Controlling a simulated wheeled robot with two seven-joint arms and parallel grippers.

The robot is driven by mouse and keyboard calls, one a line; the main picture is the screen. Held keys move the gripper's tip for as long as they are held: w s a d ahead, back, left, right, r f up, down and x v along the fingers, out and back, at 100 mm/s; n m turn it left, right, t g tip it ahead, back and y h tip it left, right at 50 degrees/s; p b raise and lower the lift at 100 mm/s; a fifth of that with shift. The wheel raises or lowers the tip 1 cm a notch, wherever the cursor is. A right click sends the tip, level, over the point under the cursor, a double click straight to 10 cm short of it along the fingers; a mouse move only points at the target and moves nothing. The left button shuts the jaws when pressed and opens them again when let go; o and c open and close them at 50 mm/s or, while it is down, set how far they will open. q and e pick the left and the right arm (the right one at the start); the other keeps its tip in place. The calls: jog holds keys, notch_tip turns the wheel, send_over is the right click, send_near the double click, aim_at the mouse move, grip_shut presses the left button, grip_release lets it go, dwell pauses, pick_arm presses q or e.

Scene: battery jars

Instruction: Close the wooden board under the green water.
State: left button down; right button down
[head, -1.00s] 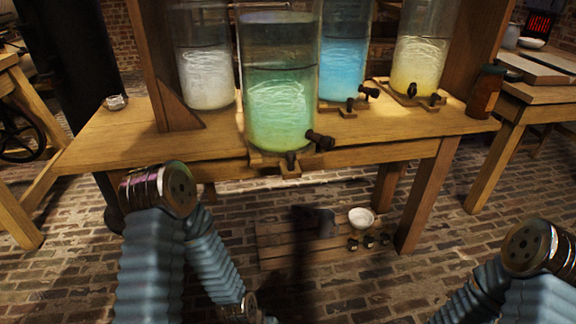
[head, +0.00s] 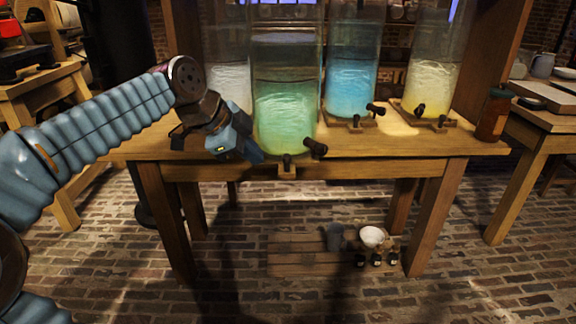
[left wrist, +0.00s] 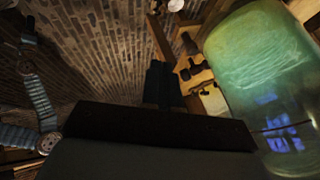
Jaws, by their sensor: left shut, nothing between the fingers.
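The green water stands in a tall glass jar (head: 284,118) at the front of the table in the head view. The jar also fills the right of the left wrist view (left wrist: 262,62). Under it, a small wooden board (head: 287,172) with a dark knob sticks out past the table's front edge, below the jar's black tap (head: 315,148). My left gripper (head: 254,152) is shut and empty, just left of the jar's base. Its dark fingers also show in the left wrist view (left wrist: 161,84), left of the board and tap. Whether it touches the jar I cannot tell. My right gripper is out of view.
A brown jar (head: 493,115) is at the right end. A white bowl (head: 372,236) sits low underneath. The space before the table is clear.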

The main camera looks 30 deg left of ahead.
pick_arm(q)
send_near(290, 173)
notch_tip(290, 173, down, 4)
jog(key=s+d, duration=0.2)
jog(key=w, duration=0.2)
jog(key=w+a, duration=0.1)
jog(key=w, duration=0.1)
jog(key=shift+w+r, duration=0.15)
jog(key=shift+w, duration=0.1)
